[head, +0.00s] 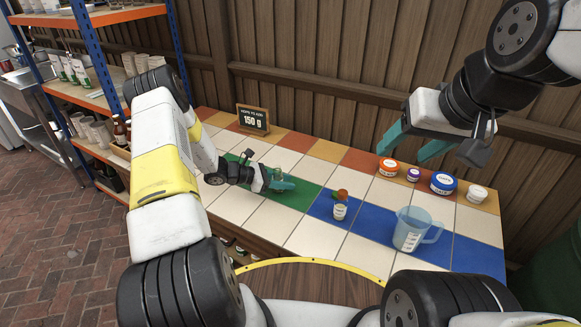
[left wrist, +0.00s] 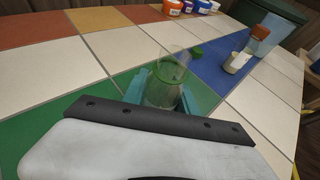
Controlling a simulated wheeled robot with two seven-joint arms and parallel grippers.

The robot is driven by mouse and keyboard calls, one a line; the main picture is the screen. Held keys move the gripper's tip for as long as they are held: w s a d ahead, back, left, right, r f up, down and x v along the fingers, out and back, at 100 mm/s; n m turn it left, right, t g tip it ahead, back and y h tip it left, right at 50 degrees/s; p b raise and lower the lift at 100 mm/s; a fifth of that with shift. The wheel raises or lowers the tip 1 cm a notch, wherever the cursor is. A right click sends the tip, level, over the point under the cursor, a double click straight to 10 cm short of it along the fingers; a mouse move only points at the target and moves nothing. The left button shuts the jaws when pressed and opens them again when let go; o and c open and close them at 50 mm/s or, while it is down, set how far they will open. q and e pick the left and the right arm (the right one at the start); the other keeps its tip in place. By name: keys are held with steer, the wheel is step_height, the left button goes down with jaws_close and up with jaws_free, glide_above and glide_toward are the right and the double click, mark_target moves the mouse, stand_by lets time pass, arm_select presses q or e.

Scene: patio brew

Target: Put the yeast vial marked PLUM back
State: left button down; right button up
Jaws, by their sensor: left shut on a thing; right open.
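My left gripper (head: 281,184) is low over the green tiles, shut on a clear glass vessel (head: 277,173). In the left wrist view the glass (left wrist: 166,84) stands between the teal fingers. No marking on it can be read. A small labelled jar (head: 340,211) stands on the blue tiles to its right; its lettering is too small to read. It also shows in the left wrist view (left wrist: 237,62). I cannot tell which thing is marked PLUM. My right gripper (head: 412,150) is open and empty, above the back of the counter near the lidded tubs.
An orange tub (head: 388,167), a small purple tub (head: 413,175), a blue tub (head: 443,183) and a pale tub (head: 477,194) stand along the back right. A measuring jug (head: 413,230) stands front right. A sign (head: 254,119) reads 150 g.

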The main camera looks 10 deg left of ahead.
arm_select(q)
steer(key=c, duration=1)
jaws_free()
steer(key=shift+f, duration=0.1)
steer(key=shift+o, duration=0.2)
